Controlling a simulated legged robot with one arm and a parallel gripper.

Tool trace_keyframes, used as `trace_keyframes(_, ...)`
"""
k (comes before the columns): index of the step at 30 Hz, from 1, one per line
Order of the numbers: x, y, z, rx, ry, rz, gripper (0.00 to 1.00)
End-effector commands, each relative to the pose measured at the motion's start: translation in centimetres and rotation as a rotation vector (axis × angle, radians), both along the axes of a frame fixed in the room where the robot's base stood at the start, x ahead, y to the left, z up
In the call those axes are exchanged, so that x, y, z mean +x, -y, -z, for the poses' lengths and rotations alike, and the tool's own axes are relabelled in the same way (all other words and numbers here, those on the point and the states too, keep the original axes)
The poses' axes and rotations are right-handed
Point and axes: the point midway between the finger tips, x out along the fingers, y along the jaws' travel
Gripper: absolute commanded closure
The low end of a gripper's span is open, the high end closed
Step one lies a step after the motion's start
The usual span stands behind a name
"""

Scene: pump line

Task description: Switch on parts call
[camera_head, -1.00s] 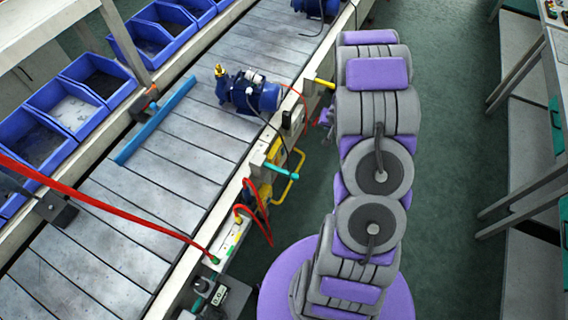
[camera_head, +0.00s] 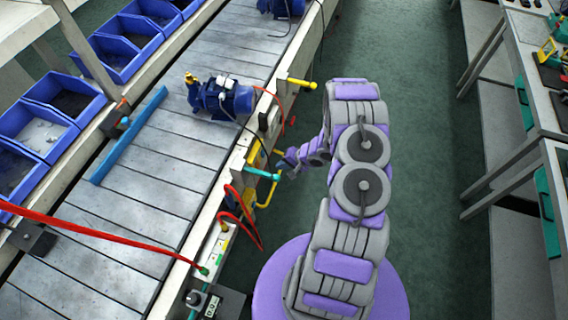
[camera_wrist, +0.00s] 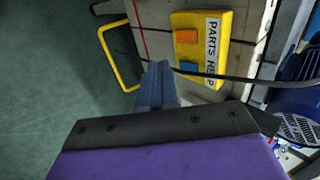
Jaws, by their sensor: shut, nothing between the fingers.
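A yellow control box (camera_wrist: 201,45) labelled "PARTS HELP" is fixed to the side of the line in the wrist view. It carries an orange switch (camera_wrist: 186,37) and a blue switch (camera_wrist: 189,67) beside the label. My gripper (camera_wrist: 158,72) is shut and empty, its tips just left of the blue switch in the picture; I cannot tell whether they touch anything. In the head view my gripper (camera_head: 283,161) is beside the conveyor's edge, near the yellow box, which is partly hidden there.
A bent yellow handle (camera_wrist: 113,60) stands out left of the box. A dark cable crosses just below the blue switch. In the head view a blue pump (camera_head: 222,98) lies on the conveyor (camera_head: 150,190). Green floor (camera_head: 420,120) is free to my right.

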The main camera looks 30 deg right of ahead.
Motion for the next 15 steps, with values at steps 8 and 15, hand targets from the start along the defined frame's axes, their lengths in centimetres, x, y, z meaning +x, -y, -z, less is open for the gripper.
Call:
trace_keyframes(8,2.8,-2.3,4.4,-0.001,-0.002,-0.003,1.00)
trace_keyframes(15,5.3,-4.2,5.2,-0.003,0.000,-0.002,1.00)
